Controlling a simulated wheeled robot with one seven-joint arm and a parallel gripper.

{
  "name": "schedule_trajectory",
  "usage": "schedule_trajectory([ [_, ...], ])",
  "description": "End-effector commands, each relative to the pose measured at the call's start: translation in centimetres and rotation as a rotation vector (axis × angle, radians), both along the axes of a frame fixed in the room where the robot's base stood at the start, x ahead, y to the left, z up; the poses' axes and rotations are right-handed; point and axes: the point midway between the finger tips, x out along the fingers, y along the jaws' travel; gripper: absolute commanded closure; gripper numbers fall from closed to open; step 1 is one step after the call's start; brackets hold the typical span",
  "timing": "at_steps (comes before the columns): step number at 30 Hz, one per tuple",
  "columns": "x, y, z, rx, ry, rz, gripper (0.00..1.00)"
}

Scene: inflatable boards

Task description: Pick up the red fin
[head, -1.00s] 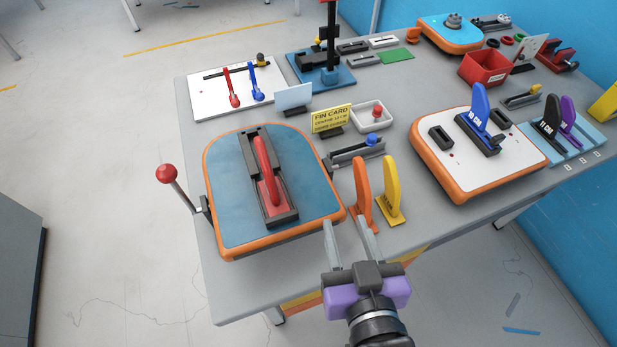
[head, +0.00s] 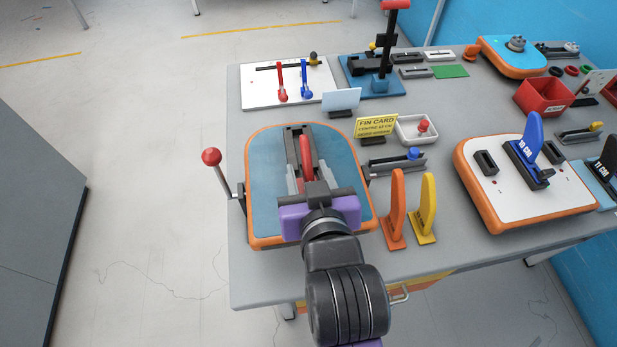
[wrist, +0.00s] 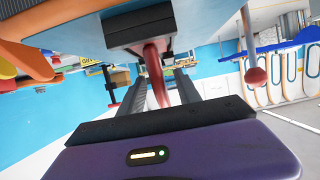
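The red fin (head: 306,150) stands upright in a dark slotted box on the blue-topped, orange-edged board (head: 262,170). My gripper (head: 308,172) is over the near part of this board, its two fingers spread apart, one on each side of the fin in the head view. My wrist hides the near end of the box. In the wrist view the curved red fin (wrist: 157,78) shows between the fingers, with gaps on both sides. The fingers do not appear to press on it.
An orange fin (head: 397,208) and a yellow fin (head: 427,208) stand just right of the board. A lever with a red knob (head: 211,157) rises at its left. The yellow fin card (head: 376,126) stands behind. A white board (head: 480,200) holds a blue fin (head: 530,137).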

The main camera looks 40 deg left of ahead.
Motion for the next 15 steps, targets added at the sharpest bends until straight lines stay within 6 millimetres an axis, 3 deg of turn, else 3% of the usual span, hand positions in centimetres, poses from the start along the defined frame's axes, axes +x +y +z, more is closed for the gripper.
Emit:
schedule_trajectory([
  [6, 1.5, 1.7, -0.9, 0.001, -0.001, 0.0, 0.6],
  [15, 1.7, 1.9, -1.2, 0.001, -0.001, 0.0, 0.62],
])
